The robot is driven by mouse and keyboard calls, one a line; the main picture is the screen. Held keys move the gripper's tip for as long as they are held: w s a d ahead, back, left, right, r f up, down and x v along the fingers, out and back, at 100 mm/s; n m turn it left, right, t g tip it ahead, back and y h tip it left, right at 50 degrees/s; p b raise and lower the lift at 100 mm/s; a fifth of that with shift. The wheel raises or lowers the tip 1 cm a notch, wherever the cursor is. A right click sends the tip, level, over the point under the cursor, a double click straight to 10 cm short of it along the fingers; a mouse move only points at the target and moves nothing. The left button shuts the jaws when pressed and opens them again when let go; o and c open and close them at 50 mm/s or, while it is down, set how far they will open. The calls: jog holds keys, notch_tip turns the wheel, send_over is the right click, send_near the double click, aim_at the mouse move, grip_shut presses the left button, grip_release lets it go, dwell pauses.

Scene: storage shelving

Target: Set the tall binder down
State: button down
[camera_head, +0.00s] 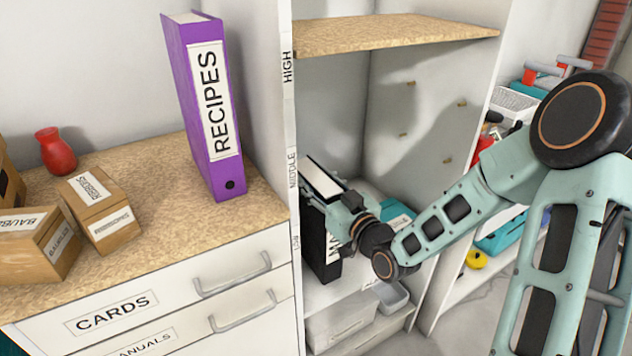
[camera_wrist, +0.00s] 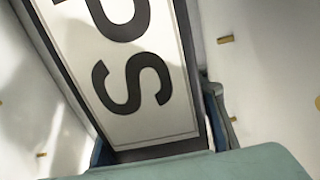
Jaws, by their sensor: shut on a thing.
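A black binder (camera_head: 319,243) with a white spine label stands roughly upright inside the open shelving unit. Its label begins with "MA" and is partly hidden by my arm. My gripper (camera_head: 347,204) is shut on this binder. In the wrist view the binder (camera_wrist: 182,62) fills the middle, with large letters ending in "PS", and a finger shows on each side. The binder's lower end is near a low white shelf (camera_head: 352,293); I cannot tell whether it touches. A purple binder (camera_head: 217,172) labelled "RECIPES" stands upright on the cabinet top, apart from my gripper.
A post (camera_head: 289,110) marked HIGH and MIDDLE borders the unit's left side. A wood-topped shelf (camera_head: 395,33) is above. Teal items (camera_head: 396,214) lie behind my gripper, and grey bins (camera_head: 340,322) stand below. Boxes (camera_head: 98,207) and a red vase (camera_head: 55,152) occupy the cabinet top.

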jog(key=c, duration=1.1)
grip_release()
jog(key=shift+f, duration=0.1)
jog(key=shift+c, duration=0.2)
jog(key=shift+r, duration=0.2)
jog(key=p+v, duration=0.9)
jog(key=v, duration=0.3)
jog(key=shift+f, duration=0.15)
